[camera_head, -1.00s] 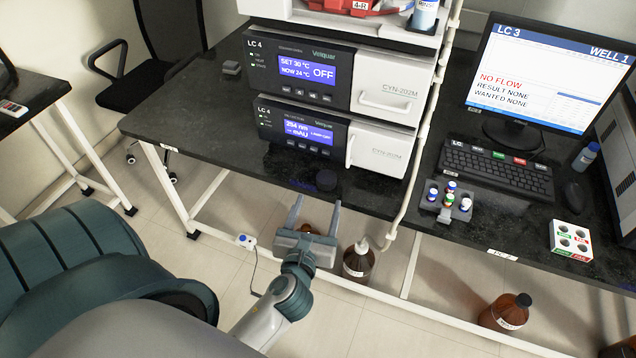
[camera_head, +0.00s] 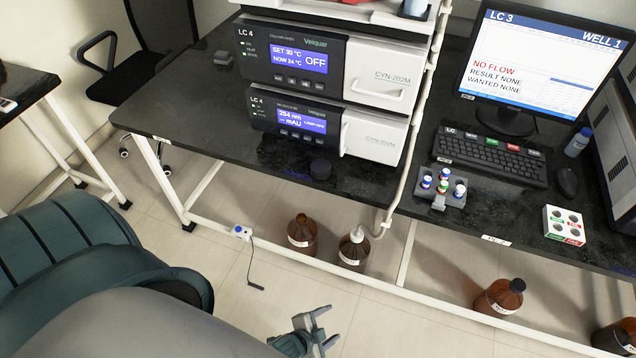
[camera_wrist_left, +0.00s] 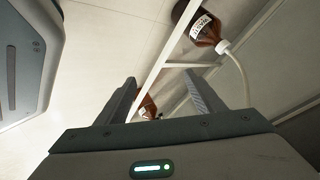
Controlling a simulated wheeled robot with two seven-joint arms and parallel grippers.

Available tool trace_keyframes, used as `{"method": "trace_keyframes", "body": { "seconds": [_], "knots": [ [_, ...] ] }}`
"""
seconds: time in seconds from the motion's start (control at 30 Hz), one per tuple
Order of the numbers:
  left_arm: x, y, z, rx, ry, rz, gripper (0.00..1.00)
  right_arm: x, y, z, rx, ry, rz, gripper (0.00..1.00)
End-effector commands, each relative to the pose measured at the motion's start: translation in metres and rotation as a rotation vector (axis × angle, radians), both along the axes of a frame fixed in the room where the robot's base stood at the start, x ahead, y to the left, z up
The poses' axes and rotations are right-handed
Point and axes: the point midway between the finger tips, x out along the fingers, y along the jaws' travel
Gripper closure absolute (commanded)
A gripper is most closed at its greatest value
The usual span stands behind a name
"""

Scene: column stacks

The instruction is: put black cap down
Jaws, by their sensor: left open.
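The black cap (camera_head: 320,168) lies on the dark bench (camera_head: 215,125) near its front edge, in front of the lower LC 4 unit. It stands apart from any gripper. My left gripper (camera_head: 326,328) is open and empty at the bottom of the head view, over the floor and well away from the cap. Its two open fingers also show in the left wrist view (camera_wrist_left: 160,82), with floor and a brown bottle beyond them. An open brown bottle (camera_head: 302,236) without a cap stands on the floor under the bench edge. My right gripper is not in view.
A brown bottle with a white cap and tube (camera_head: 354,249) stands beside the open one. A black-capped brown bottle (camera_head: 499,297) stands farther right. A grey vial rack (camera_head: 440,196), keyboard (camera_head: 490,158) and monitor (camera_head: 540,70) occupy the right bench.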

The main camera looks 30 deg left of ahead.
Motion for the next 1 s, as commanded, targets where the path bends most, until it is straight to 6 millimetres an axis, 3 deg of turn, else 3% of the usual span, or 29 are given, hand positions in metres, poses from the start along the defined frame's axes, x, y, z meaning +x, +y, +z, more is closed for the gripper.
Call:
{"method": "trace_keyframes", "body": {
  "seconds": [0.1, 0.3, 0.63, 1.0],
  "knots": [
    [-0.033, -0.005, -0.033, -0.206, 0.094, 0.194, 0.38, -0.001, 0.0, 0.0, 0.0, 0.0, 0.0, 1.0],
    [-0.061, -0.006, -0.059, -0.392, 0.175, 0.398, 0.38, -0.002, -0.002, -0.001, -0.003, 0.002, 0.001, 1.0],
    [-0.066, -0.006, -0.062, -0.421, 0.186, 0.433, 0.38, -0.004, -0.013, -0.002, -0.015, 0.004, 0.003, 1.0],
    [-0.066, -0.006, -0.062, -0.42, 0.186, 0.432, 0.38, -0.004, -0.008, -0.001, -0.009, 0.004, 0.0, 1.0]
  ]
}}
